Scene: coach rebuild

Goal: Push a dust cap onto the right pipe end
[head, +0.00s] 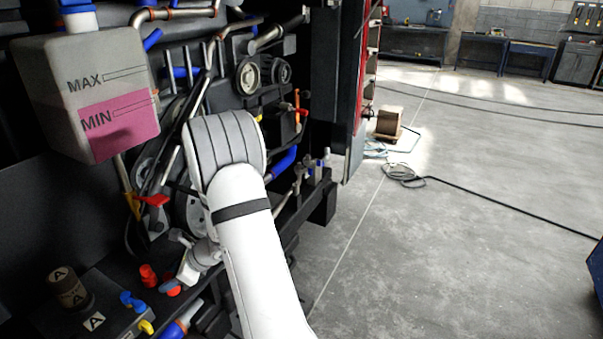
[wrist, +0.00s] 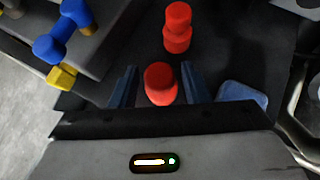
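Two red dust caps are in the wrist view. The nearer cap (wrist: 160,84) stands between the two dark blue fingers of my gripper (wrist: 158,86), with a narrow gap on each side. The fingers are open. The other cap (wrist: 177,27) stands just beyond it. In the head view one red cap (head: 148,275) stands left of my gripper (head: 172,284), and the other (head: 173,291) is partly hidden by the fingers. Several pipes (head: 270,38) run in the open bay behind my arm. I cannot tell which is the right pipe end.
A blue fitting (wrist: 66,28) and a yellow piece (wrist: 62,76) lie left of the caps. A blue pad-like thing (wrist: 242,95) lies close to the right finger. A white tank (head: 100,60) marked MAX and MIN hangs above the ledge. The floor (head: 450,210) to the right is mostly clear.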

